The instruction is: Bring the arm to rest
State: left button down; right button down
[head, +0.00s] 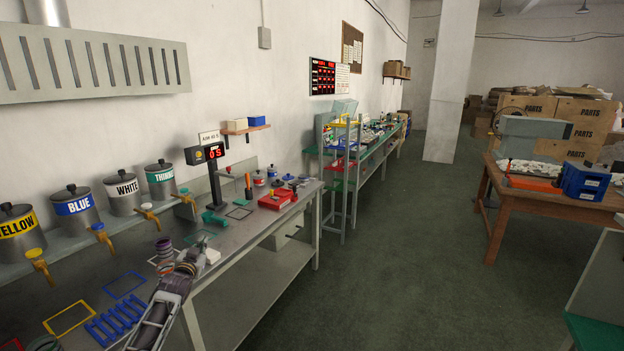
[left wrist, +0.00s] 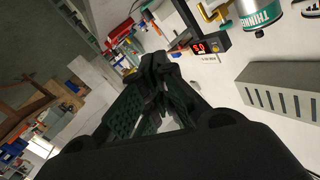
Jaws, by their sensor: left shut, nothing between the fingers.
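My left arm comes up from the lower left of the head view, above the near part of the grey workbench (head: 235,235). Its gripper (head: 196,257) is over or near the bench's front edge; the exact height above it is hard to tell. In the left wrist view the dark fingers of the left gripper (left wrist: 154,64) are together, with nothing between them. The wrist view is tilted, with the bench beyond the fingertips. My right gripper is in neither view.
Ink cans with taps, such as the blue-labelled can (head: 76,207), line the wall side. A blue rack (head: 115,322), a black display post (head: 215,182) and a red tray (head: 278,200) are on the bench. Green floor (head: 390,270) is clear to the right.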

pick_arm(q)
jog(key=s+f+g, duration=0.2)
jog(key=s+f, duration=0.3)
jog(key=f, duration=0.7)
jog(key=s+f+g, duration=0.2)
jog(key=s+f, duration=0.2)
jog(key=f, duration=0.9)
jog(key=s+d+f+g, duration=0.2)
jog(key=s+f+g, duration=0.2)
jog(key=s+f, duration=1.4)
jog(key=s+d+f+g, duration=0.2)
jog(key=s+f+g, duration=0.2)
jog(key=s+f, duration=1.35)
jog(key=s+d+f+g, duration=0.1)
jog(key=s+f+g, duration=0.1)
jog(key=s, duration=1.2)
jog(key=s+d+f+g, duration=0.1)
jog(key=s+f, duration=0.4)
jog(key=s, duration=1)
jog(key=shift+d+n+g, duration=0.2)
jog(key=shift+n+g, duration=0.1)
jog(key=shift+g, duration=0.1)
